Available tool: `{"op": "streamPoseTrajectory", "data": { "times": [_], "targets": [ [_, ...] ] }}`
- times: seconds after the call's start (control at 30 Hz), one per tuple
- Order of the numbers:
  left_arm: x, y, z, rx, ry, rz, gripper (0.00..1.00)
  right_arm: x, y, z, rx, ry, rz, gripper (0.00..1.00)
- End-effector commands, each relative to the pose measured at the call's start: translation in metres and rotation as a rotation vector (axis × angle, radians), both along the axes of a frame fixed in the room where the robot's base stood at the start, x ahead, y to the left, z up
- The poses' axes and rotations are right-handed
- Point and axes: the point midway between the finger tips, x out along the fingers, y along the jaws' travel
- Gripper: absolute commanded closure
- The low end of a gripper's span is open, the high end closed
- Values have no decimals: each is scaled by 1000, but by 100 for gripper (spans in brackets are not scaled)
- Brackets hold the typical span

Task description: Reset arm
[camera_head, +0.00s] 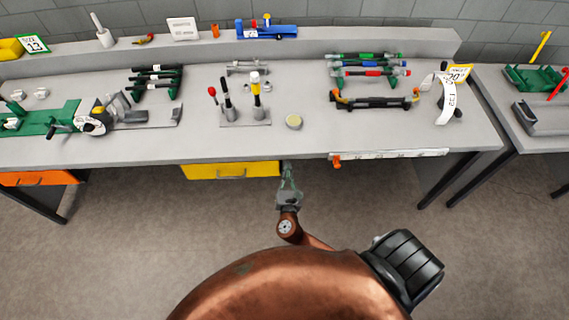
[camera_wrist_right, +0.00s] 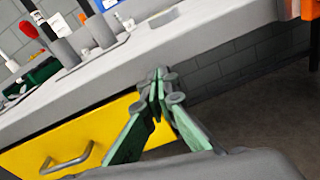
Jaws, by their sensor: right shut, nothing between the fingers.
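My right gripper (camera_head: 289,172) is in front of the table's front edge, near the right end of the yellow drawer. In the right wrist view its green-padded fingers (camera_wrist_right: 159,78) meet at the tips with nothing between them. The grey table (camera_head: 300,128) stands beyond it. My left gripper does not show in either view.
The yellow drawer (camera_head: 230,171) has a handle. Open floor lies in front.

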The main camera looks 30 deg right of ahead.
Motion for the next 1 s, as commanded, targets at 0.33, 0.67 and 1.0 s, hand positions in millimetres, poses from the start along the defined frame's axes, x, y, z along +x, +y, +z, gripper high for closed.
{"op": "streamPoseTrajectory", "data": {
  "times": [0.33, 0.67, 1.0],
  "targets": [
    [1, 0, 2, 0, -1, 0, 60, -4, -5, -18, 54, 22, -10, 100],
    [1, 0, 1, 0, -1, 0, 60, -14, -15, -59, 161, 71, -34, 100],
    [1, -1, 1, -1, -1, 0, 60, -123, -40, -265, 801, 239, -312, 100]
  ]
}}
